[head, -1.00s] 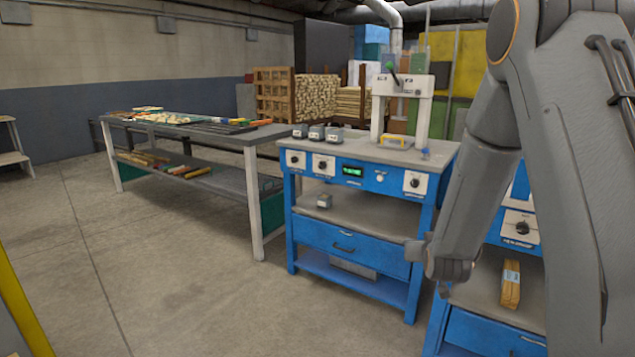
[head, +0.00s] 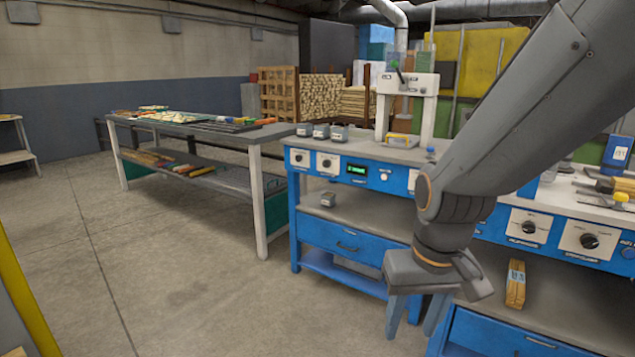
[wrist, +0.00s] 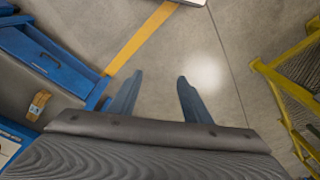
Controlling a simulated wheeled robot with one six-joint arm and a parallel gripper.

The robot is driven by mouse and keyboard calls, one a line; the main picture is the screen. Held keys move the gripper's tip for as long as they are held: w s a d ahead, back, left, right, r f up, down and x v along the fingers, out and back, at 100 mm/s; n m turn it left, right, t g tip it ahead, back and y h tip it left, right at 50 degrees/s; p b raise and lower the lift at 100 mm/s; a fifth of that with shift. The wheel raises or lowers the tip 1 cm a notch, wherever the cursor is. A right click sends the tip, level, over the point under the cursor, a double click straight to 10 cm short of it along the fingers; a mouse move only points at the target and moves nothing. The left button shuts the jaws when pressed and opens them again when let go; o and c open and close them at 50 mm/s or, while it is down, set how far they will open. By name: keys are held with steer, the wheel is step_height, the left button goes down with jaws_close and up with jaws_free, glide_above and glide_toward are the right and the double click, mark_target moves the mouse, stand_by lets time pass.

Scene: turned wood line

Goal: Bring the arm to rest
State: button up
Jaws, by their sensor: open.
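My gripper (head: 415,318) hangs from my grey arm at the right of the head view, in front of the blue workbenches. Its two fingers point down and stand apart with nothing between them. In the wrist view my gripper (wrist: 157,92) is also open and empty, over bare concrete floor.
A blue bench (head: 345,235) with a press (head: 405,100) stands behind my gripper. Another blue bench (head: 520,332) with a wooden bundle (head: 515,285) on its shelf is to the right. A long table (head: 190,128) stands farther left. Open floor (head: 180,260) lies at front left.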

steer(key=s+d+r+g+p, duration=0.1)
steer(key=s+d+r+p, duration=0.2)
steer(key=p, duration=0.9)
steer(key=s+r, duration=0.3)
steer(key=r, duration=0.1)
steer(key=shift+s+d+r+m+g, duration=0.15)
steer(key=shift+d+r+m+g, duration=0.05)
steer(key=shift+d+m+g, duration=0.1)
